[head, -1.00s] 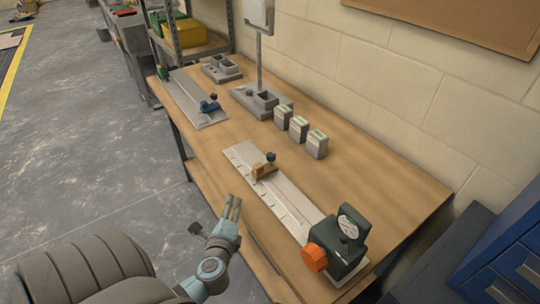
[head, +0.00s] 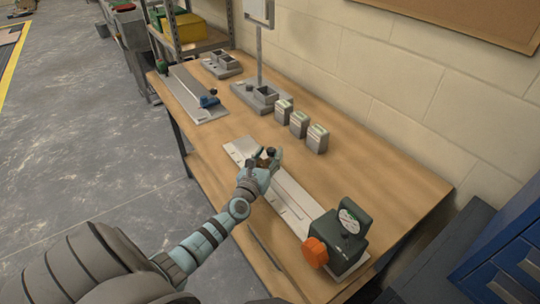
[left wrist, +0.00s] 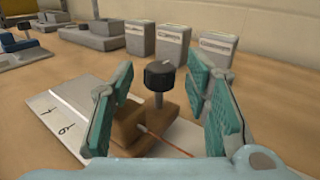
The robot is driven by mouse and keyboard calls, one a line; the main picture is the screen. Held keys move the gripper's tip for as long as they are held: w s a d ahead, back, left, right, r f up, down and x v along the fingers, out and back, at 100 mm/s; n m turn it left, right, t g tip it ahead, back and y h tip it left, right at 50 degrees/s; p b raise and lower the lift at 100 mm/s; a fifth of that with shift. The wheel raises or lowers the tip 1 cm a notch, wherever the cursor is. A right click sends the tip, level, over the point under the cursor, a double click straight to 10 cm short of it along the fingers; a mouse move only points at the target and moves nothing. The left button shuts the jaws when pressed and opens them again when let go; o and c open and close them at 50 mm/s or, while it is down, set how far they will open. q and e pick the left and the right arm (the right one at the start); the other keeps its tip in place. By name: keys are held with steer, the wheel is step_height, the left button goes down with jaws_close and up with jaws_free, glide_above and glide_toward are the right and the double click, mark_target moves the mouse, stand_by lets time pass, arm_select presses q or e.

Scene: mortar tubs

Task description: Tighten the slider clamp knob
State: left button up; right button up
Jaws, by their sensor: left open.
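The slider clamp is a brown block (left wrist: 150,128) on a pale ruled plate (left wrist: 62,122). Its dark knob (left wrist: 160,76) stands upright on a short post in the left wrist view. My left gripper (left wrist: 158,95) is open, with one teal-padded finger on each side of the knob and clear space between pads and knob. In the head view my left gripper (head: 264,158) is over the slider and hides most of it. The plate (head: 292,205) runs along the table to a dark green device with an orange knob (head: 315,252). My right gripper is not in view.
Three small grey boxes (head: 299,124) stand in a row behind the slider. A second plate with a blue slider (head: 209,101) lies further left. A grey block with a post (head: 261,96) stands between. The wooden table (head: 375,180) is clear at right.

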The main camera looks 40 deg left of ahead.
arm_select(q)
steer(key=shift+w+a, duration=0.15)
steer(key=shift+w, duration=0.3)
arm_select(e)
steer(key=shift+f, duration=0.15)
